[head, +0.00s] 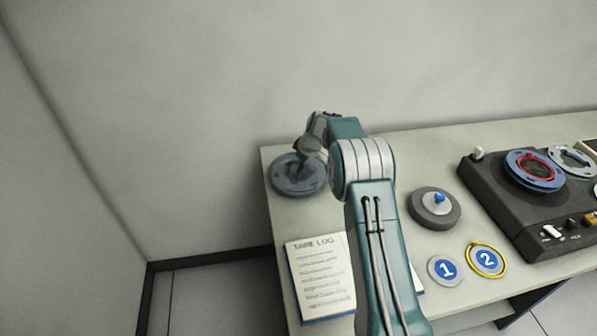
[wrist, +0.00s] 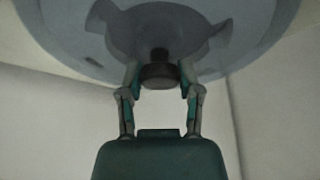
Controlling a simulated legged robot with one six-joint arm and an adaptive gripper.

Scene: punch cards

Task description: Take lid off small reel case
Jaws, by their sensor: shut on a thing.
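My gripper (head: 298,168) is over a round blue-grey disc-shaped case or lid (head: 287,187) at the table's back left corner. In the wrist view my gripper (wrist: 159,72) has its two fingers on either side of a dark round knob (wrist: 160,77), which is in the middle of the blue-grey disc (wrist: 75,35). A three-lobed reel shape shows in the disc. I cannot tell whether the disc is raised or rests on something. A smaller round dark grey case (head: 426,217) with a light top and a blue knob (head: 439,197) stands to the right.
A tape log (head: 320,275) lies at the front left. Two numbered discs, 1 (head: 445,269) and 2 (head: 486,260), lie in front. A tape machine (head: 497,205) with reels fills the right. The wall is close behind the table (head: 400,150). My arm hides the table's middle.

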